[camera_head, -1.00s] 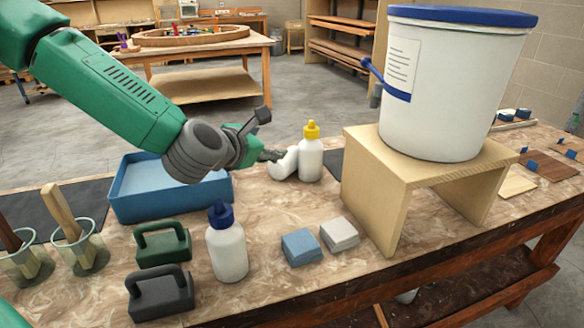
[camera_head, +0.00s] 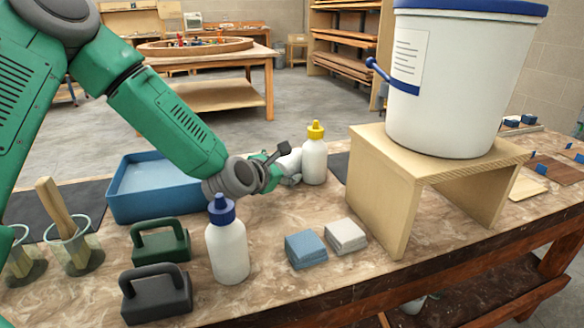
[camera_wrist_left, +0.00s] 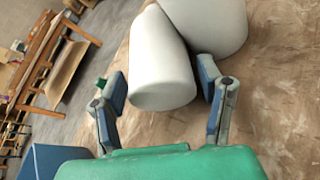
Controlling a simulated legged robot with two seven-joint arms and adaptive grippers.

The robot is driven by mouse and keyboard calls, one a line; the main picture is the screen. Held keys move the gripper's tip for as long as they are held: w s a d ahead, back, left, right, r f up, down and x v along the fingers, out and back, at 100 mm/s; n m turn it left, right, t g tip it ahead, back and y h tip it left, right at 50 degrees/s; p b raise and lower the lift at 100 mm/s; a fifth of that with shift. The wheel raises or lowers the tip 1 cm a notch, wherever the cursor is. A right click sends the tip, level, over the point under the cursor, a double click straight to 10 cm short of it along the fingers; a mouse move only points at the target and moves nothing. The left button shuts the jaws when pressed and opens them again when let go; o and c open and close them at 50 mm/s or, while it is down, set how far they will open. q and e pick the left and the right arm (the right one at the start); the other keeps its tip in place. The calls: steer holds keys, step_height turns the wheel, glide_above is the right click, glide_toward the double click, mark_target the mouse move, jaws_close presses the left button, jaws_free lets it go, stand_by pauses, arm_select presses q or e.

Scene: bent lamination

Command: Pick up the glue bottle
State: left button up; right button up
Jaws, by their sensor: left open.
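A white glue bottle with a yellow cap (camera_head: 314,158) stands upright toward the back of the table. A second white bottle, with a blue cap (camera_head: 228,245), stands upright near the front. A white rounded object (camera_head: 291,160) is just left of the yellow-capped bottle, partly hidden by my gripper. My left gripper (camera_head: 282,168) is open beside it. In the left wrist view a white cylinder (camera_wrist_left: 160,62) lies between the open fingers (camera_wrist_left: 163,85), with a gap at the left finger. A second white body (camera_wrist_left: 215,25) is right behind it. My right gripper is not seen.
A blue tray (camera_head: 112,196) stands left of my gripper. Green (camera_head: 160,240) and dark grey (camera_head: 156,294) handled blocks stand in front. A wooden stand (camera_head: 385,200) bears a large white bucket (camera_head: 450,90) to the right. Small blue (camera_head: 306,249) and pale (camera_head: 345,236) blocks lie between.

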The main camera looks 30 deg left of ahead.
arm_select(q)
steer(key=shift+w+f, duration=0.1)
steer(key=shift+w, duration=0.15)
steer(key=c, duration=1.2)
step_height(320, 180, up, 10)
steer(key=p, duration=0.3)
steer(key=shift+r, duration=0.2)
